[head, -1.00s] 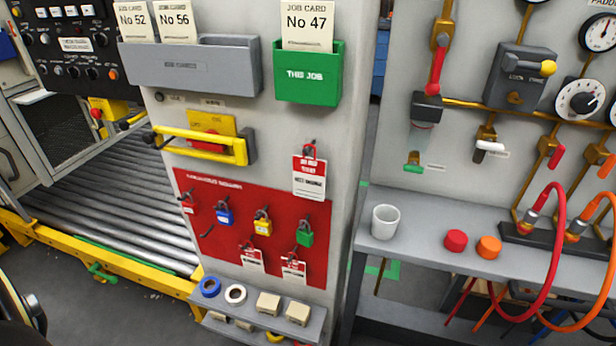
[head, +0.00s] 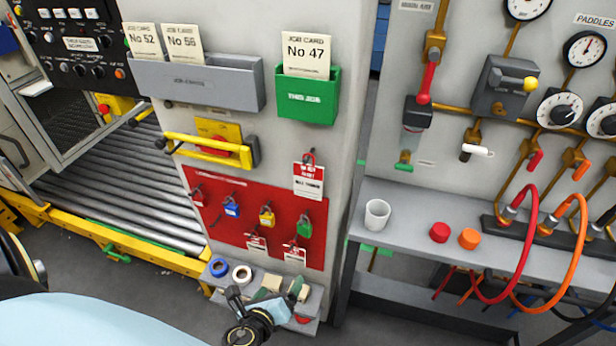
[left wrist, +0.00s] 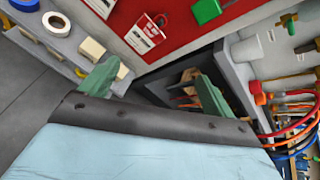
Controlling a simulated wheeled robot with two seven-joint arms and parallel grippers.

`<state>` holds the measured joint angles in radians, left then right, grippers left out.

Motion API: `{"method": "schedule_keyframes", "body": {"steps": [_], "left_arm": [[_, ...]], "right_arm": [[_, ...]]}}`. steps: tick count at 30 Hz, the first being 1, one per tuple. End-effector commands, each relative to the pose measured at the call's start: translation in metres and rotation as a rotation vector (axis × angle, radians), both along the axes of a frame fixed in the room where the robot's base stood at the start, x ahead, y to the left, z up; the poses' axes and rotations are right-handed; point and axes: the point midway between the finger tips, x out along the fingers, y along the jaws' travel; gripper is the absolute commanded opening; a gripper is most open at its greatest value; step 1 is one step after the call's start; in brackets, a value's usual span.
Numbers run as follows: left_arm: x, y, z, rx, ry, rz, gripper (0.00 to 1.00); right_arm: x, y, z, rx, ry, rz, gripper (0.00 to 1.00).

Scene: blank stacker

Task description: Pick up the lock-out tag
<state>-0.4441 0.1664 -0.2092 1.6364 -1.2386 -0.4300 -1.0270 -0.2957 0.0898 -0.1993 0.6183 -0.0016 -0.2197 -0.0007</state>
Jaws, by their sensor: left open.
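A red and white tag (head: 308,182) hangs from a hook on the grey panel, just above the red lock board (head: 262,196). Similar tags hang on the board: one at its left edge (head: 197,193), and two low down, a left one (head: 257,244) and a right one (head: 294,254). A red and white tag (left wrist: 145,36) also shows in the left wrist view, beyond the fingers. My left gripper (head: 281,288) is open and empty, below the board in front of the small shelf. Its green fingers (left wrist: 157,76) stand apart. My right gripper is out of view.
The small shelf holds a blue tape roll (head: 219,267), a white roll (head: 242,273) and pale blocks partly hidden by my gripper. A yellow handle (head: 208,150) juts out above the board. A side bench (head: 405,225) with a white cup (head: 377,214) stands right.

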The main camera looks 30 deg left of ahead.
Motion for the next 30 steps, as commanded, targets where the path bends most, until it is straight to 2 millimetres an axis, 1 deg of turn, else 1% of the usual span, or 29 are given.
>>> {"method": "schedule_keyframes", "body": {"steps": [1, 2, 3, 6, 9, 11, 13, 16, 21, 24, 30], "left_arm": [[0.012, -0.002, 0.053, 0.133, -0.069, -0.055, 0.89], [0.018, -0.003, 0.078, 0.213, -0.106, -0.082, 0.89], [0.023, -0.004, 0.108, 0.314, -0.151, -0.109, 0.89], [0.031, -0.006, 0.168, 0.517, -0.235, -0.144, 0.89], [0.033, -0.007, 0.205, 0.646, -0.286, -0.153, 0.89], [0.034, -0.007, 0.216, 0.688, -0.301, -0.153, 0.89], [0.039, -0.007, 0.222, 0.709, -0.309, -0.153, 0.89], [0.055, -0.003, 0.223, 0.713, -0.311, -0.153, 0.89], [0.087, 0.004, 0.223, 0.711, -0.311, -0.153, 0.89], [0.102, 0.008, 0.222, 0.709, -0.309, -0.153, 0.89], [0.115, 0.011, 0.222, 0.707, -0.308, -0.154, 0.89]], "right_arm": [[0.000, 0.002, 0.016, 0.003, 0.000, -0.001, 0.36], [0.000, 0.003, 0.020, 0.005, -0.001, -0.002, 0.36], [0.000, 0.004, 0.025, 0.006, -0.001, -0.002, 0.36], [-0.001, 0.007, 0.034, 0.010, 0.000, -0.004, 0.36], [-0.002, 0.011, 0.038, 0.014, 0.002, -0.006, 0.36], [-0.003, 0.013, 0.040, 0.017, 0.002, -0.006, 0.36], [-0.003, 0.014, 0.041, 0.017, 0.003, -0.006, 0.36], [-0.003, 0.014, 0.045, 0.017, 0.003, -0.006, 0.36], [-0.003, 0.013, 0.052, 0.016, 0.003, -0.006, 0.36], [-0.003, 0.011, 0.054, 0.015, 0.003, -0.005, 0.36], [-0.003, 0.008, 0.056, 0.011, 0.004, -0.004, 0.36]]}}
